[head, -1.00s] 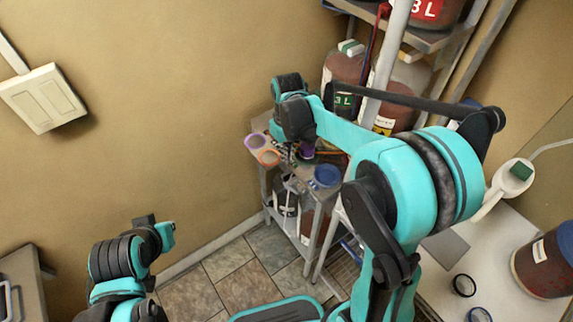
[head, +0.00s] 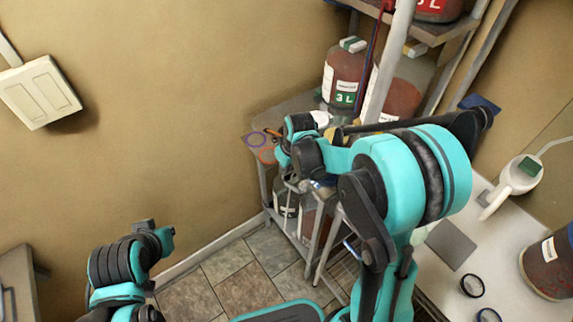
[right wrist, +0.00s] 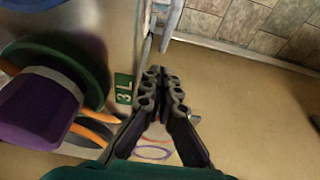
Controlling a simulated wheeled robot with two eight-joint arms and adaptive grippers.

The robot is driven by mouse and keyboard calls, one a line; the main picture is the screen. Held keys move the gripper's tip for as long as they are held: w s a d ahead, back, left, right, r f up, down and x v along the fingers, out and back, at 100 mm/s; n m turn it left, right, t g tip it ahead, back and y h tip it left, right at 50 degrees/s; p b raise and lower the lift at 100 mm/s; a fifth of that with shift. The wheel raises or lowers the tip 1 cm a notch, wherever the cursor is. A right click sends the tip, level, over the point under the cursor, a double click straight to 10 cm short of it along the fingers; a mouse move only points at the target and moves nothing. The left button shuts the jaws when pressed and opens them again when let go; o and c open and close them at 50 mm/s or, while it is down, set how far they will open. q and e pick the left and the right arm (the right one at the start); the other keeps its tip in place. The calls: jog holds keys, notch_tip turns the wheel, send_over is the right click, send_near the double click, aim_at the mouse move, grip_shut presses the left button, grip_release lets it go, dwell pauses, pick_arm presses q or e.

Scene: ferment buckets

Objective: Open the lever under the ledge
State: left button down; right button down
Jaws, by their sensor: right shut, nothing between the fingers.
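My right gripper (right wrist: 163,80) is shut and empty in the right wrist view. Its fingertips are beside a pale upright surface carrying a green 3 L label (right wrist: 123,88); I cannot tell whether they touch it. In the head view my right wrist (head: 307,155) is over the low grey stand, and its fingers are hidden there. I cannot make out the lever or the ledge for certain.
A purple cylinder (right wrist: 38,108) above a green rim and an orange piece (right wrist: 93,137) are close to the left of the gripper. A 3 L bucket (head: 346,75) stands at the back. A white table (head: 510,230) is at the right. Bare wall lies left.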

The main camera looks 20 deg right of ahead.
aim_at(286, 182)
jog(key=shift+s+d+f+b, duration=0.2)
jog(key=shift+s+f, duration=0.2)
jog(key=shift+f, duration=0.2)
jog(key=shift+s+d+f+b, duration=0.1)
jog(key=shift+s+f+b, duration=0.1)
jog(key=shift+s+f, duration=0.3)
jog(key=shift+w+f, duration=0.1)
jog(key=shift+f, duration=0.05)
jog(key=shift+f+b, duration=0.3)
jog(key=shift+w+r, duration=0.1)
jog(key=shift+r, duration=0.2)
